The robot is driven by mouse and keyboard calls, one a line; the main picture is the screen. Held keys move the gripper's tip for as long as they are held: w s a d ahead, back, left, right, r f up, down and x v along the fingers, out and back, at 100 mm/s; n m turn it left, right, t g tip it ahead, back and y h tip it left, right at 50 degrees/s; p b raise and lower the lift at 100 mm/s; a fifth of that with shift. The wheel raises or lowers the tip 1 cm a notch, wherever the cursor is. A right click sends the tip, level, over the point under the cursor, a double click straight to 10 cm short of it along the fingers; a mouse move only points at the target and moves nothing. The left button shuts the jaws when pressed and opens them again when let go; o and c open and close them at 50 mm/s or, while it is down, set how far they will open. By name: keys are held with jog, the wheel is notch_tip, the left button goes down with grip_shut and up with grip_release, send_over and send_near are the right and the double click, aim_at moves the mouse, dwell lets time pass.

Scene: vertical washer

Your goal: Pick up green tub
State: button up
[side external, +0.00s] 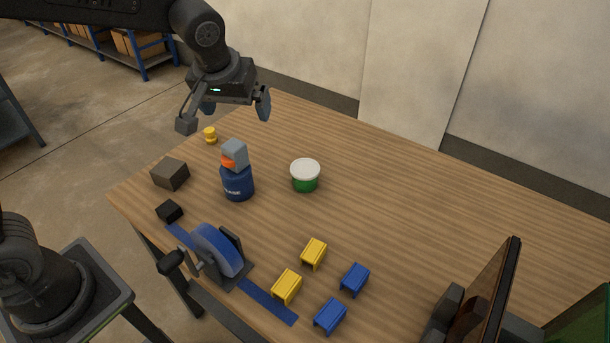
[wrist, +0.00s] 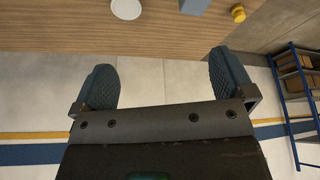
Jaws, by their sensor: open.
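The green tub (side external: 306,181) with a white lid stands upright on the wooden table, right of the blue container. Its white lid also shows in the wrist view at the top (wrist: 126,9). My gripper (side external: 226,112) is open and empty, above the far left part of the table and apart from the tub. In the wrist view my gripper (wrist: 165,85) shows two dark ridged fingers spread wide, with nothing between them.
A blue container (side external: 238,187) with a grey and orange top stands left of the tub. A small yellow object (side external: 210,135), dark blocks (side external: 170,173), a blue wheel device (side external: 218,250) and yellow and blue pieces (side external: 314,253) lie around. The table right of the tub is clear.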

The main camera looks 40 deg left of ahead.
jog(key=w+d+f+n, duration=0.1)
jog(key=w+d+f, duration=0.2)
jog(key=w+f, duration=0.25)
jog(key=n+y, duration=0.1)
jog(key=n, duration=0.1)
send_near(305, 168)
jog(key=shift+g, duration=0.3)
jog(key=x, duration=0.6)
jog(key=shift+w+a+f, duration=0.2)
jog(key=shift+w+a, duration=0.2)
jog(key=shift+w, duration=0.05)
jog(key=shift+d+x, duration=0.15)
jog(key=shift+x, duration=1.2)
jog(key=shift+d+x, duration=0.1)
jog(key=shift+x, duration=1.25)
jog(key=c, duration=0.8)
